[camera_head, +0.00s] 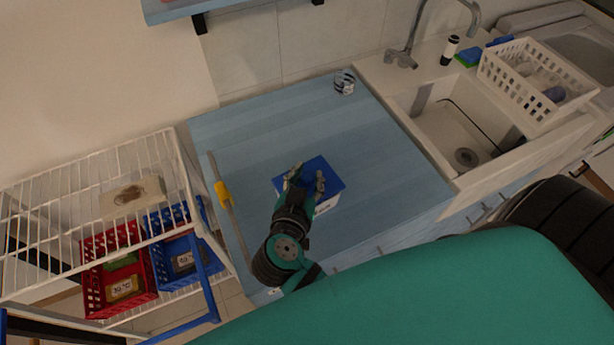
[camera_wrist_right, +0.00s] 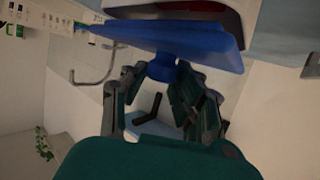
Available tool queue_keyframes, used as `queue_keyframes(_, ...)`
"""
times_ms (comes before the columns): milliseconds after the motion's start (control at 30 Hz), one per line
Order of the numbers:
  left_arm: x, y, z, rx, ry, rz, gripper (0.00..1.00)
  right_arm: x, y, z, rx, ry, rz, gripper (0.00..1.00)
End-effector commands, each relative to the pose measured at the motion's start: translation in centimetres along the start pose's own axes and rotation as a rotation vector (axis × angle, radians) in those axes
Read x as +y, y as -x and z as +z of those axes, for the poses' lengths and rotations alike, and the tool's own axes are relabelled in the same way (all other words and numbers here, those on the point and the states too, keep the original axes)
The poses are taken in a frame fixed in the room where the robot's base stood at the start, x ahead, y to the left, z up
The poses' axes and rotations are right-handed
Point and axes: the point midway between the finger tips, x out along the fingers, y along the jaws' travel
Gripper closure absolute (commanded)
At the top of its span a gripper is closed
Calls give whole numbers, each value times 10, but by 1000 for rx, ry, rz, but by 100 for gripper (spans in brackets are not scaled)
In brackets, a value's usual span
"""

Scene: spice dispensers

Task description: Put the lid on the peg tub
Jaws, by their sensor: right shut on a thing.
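The blue lid (camera_head: 325,168) lies over a white tub (camera_head: 328,204) in the middle of the blue countertop. My right gripper (camera_head: 305,182) reaches down onto the lid. In the right wrist view, its fingers (camera_wrist_right: 165,78) are shut on the small round knob of the lid (camera_wrist_right: 195,42). The white tub with a red part (camera_wrist_right: 190,8) shows just beyond the lid. The lid looks slightly askew to the tub there, and I cannot tell whether it is fully seated. Most of the tub is hidden by the lid. My left gripper is not in view.
A glass jar (camera_head: 345,82) stands at the back of the counter. A sink (camera_head: 462,130) and white dish rack (camera_head: 535,80) are at the right. A wire shelf (camera_head: 90,205) with red (camera_head: 118,268) and blue baskets (camera_head: 180,262) is at the left. The counter around the tub is clear.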

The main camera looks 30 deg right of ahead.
Motion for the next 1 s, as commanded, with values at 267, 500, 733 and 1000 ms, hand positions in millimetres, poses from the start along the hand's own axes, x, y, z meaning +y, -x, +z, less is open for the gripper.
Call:
queue_keyframes(267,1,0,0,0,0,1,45,0,0,0,0,-1,0,100)
queue_keyframes(500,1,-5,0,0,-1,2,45,0,-1,3,-1,-2,0,100)
queue_keyframes(733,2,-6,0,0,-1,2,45,0,-1,3,-1,-1,1,100)
queue_keyframes(1000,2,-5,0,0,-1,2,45,0,-1,3,0,-1,0,100)
